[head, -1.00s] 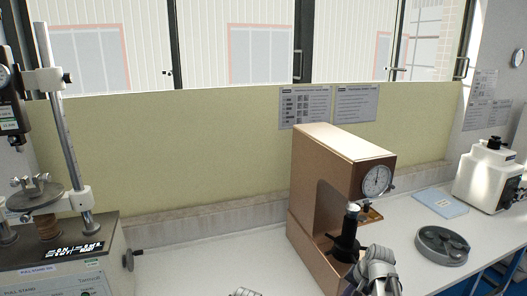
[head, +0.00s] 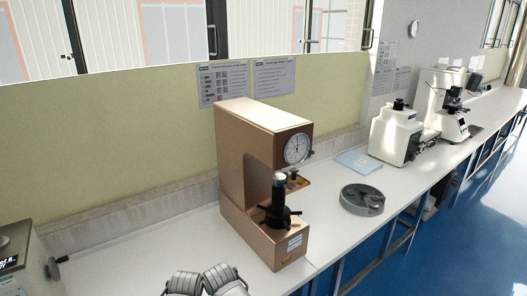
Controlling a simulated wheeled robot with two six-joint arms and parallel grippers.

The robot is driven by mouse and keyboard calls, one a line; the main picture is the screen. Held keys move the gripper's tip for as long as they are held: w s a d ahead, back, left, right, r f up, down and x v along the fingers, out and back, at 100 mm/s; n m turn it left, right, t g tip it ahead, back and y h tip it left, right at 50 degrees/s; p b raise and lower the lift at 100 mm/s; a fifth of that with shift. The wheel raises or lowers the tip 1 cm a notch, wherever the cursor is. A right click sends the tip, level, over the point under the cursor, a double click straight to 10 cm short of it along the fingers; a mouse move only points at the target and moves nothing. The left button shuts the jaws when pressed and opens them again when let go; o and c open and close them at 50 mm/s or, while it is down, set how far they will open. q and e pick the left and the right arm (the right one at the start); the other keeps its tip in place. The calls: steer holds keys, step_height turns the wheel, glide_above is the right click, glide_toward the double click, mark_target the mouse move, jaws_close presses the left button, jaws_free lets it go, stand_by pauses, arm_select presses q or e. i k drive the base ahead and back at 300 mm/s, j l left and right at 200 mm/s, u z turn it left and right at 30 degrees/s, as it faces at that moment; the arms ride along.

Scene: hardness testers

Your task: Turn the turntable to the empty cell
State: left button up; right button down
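The turntable (head: 362,200) is a round grey tray with darker round parts on its top. It sits on the white bench at the right of the brown hardness tester. Its cells are too small to tell which is empty. My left gripper (head: 184,284) and my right gripper (head: 224,281) show as grey ribbed shapes side by side at the bottom edge, in front of the tester and well apart from the turntable. Their fingertips cannot be made out.
The brown tester (head: 262,180) with a dial stands left of the turntable. A light blue booklet (head: 358,162) lies behind the turntable. A cream machine (head: 397,133) and a microscope (head: 452,115) stand farther right.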

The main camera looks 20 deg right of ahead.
mark_target(363, 192)
steer(key=z, duration=1.4)
steer(key=i+l, duration=0.25)
steer(key=i, duration=0.2)
steer(key=i+l, duration=0.2)
steer(key=i, duration=0.3)
steer(key=i+l, duration=0.25)
steer(key=i, duration=0.2)
steer(key=i+l, duration=0.25)
steer(key=i, duration=0.2)
steer(key=i+l, duration=0.2)
steer(key=i, duration=0.25)
steer(key=i+l+u, duration=0.1)
steer(key=i+l, duration=0.15)
steer(key=i, duration=0.25)
